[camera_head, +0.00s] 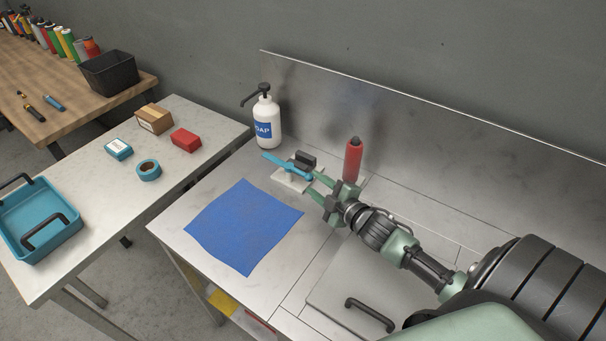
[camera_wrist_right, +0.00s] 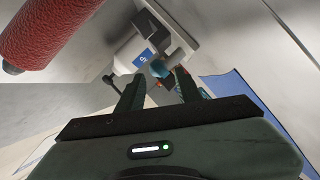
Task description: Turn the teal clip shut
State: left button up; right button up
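The teal clip (camera_head: 280,161) is a long thin lever on a pale base plate (camera_head: 286,182), beside a dark block (camera_head: 306,160). Its thin end points left toward the soap bottle. My right gripper (camera_head: 313,183) has its green fingers at the clip's right end. The rest of the lever is mostly hidden in that view. My left gripper is not in view.
A white soap bottle (camera_head: 267,122) stands behind the clip and a red cylinder (camera_head: 353,160) stands close to my right gripper. A blue cloth (camera_head: 243,226) lies flat in front. A steel backsplash (camera_head: 400,125) runs behind. A side table (camera_head: 110,190) stands left.

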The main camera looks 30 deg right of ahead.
aim_at(309, 178)
jog(key=p+x, duration=0.1)
jog(key=x, duration=0.5)
jog(key=shift+a+r, duration=0.1)
jog(key=shift+r, duration=0.05)
jog(key=shift+w, duration=0.45)
jog(key=shift+s, duration=0.1)
grip_shut()
dwell(0.7)
